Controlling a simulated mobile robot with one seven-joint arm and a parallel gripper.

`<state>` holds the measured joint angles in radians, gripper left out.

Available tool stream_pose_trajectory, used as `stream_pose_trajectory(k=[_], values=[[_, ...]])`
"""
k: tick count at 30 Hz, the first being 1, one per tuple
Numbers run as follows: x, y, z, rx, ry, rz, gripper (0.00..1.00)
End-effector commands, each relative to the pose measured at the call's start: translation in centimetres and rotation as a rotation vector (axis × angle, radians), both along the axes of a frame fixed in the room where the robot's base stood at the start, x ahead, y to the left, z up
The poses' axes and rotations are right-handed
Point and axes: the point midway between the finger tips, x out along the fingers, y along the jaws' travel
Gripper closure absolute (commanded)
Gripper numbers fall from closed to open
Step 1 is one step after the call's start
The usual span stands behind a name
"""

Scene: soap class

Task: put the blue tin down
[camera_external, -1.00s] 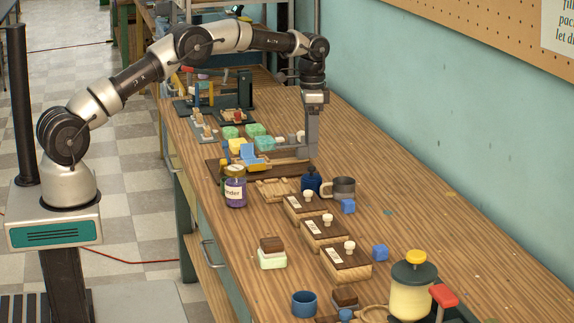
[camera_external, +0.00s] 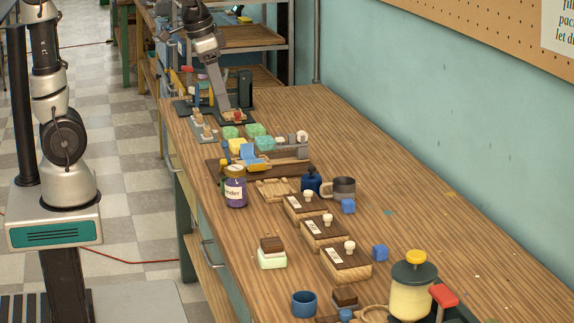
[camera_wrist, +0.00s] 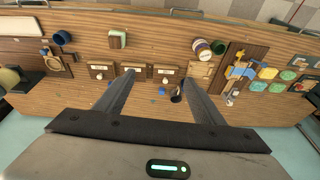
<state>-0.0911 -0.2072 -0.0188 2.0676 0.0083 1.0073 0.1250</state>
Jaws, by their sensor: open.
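A blue open-topped round container (camera_external: 304,304), which looks like the blue tin, stands upright on the wooden bench at the near end. It also shows as a blue round thing in the wrist view (camera_wrist: 62,37). A dark blue bottle-shaped thing (camera_external: 311,181) stands beside the grey mug; I cannot tell for certain which one is called the tin. My gripper (camera_external: 228,110) is at the far end of the bench, well away from both. In the wrist view my gripper (camera_wrist: 158,76) has its two fingers spread, with nothing held between them.
Several dark-topped wooden blocks (camera_external: 324,232) line the bench middle. A purple jar (camera_external: 235,190) stands near the left edge. A brown board (camera_external: 222,168) carries small parts, with green pieces (camera_external: 264,143) behind. The right side of the bench (camera_external: 450,220) is mostly clear.

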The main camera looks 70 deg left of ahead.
Motion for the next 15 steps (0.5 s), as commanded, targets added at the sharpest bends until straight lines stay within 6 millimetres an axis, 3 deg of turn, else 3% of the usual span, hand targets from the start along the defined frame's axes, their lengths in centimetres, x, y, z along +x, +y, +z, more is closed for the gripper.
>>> stream_pose_trajectory(k=[1,6,10,15], values=[[-3.4,-1.0,3.2,-0.004,-0.125,0.001,0.37],[-9.5,-2.4,0.8,-0.035,-0.191,0.028,0.37],[-11.7,-2.8,-0.7,-0.049,-0.216,0.04,0.34],[-12.4,-2.9,-1.4,-0.054,-0.221,0.045,0.34]])
